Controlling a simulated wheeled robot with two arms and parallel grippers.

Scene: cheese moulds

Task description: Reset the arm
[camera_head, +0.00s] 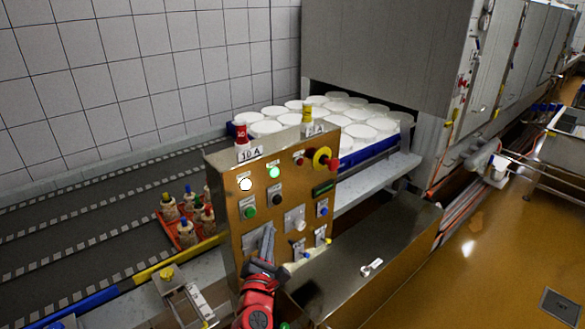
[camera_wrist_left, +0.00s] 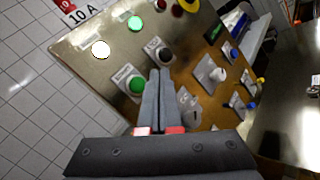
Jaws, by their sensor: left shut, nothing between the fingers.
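My left gripper (camera_head: 268,232) comes up from the bottom of the head view on a red arm, in front of the lower left part of a control panel (camera_head: 237,221). It is shut and empty. In the left wrist view my gripper (camera_wrist_left: 160,72) points at the panel (camera_wrist_left: 118,50), with its tips just below a black button (camera_wrist_left: 158,55) and right of a green button (camera_wrist_left: 137,84). I cannot tell whether the tips touch the panel. A white lamp (camera_head: 246,184) and a green lamp (camera_head: 274,172) appear lit. My right gripper is not in view.
A yellow and red emergency button (camera_head: 322,158) sits at the panel's upper right. Behind it, white moulds (camera_head: 358,131) stand in a blue tray at a machine opening. A red crate (camera_head: 170,222) with several bottles is on the left conveyor (camera_head: 85,245). The orange floor (camera_head: 480,270) at right is open.

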